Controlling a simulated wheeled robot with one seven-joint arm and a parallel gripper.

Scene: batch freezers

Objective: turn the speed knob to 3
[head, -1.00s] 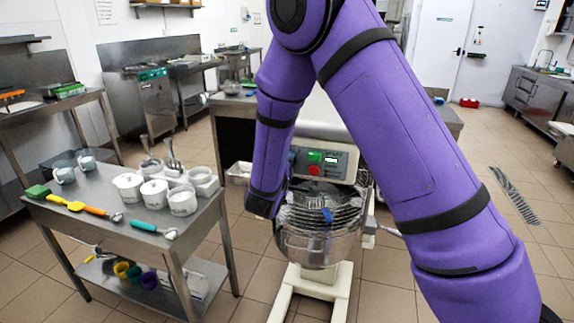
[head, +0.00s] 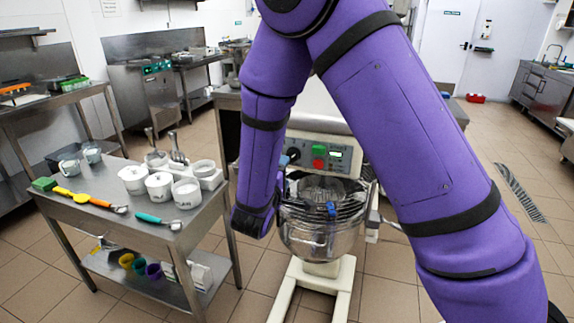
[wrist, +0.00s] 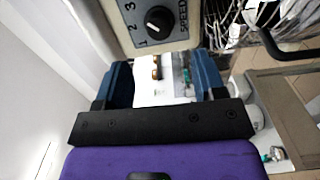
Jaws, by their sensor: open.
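In the head view the machine's control panel (head: 338,154) shows green and red buttons; my arm partly covers the machine.
The machine's steel bowl (head: 315,238) with its wire guard is below the panel. A steel cart (head: 110,222) with white tubs (head: 159,186) and scoops stands close to the left of my arm. Tiled floor (head: 400,285) is open at the right.

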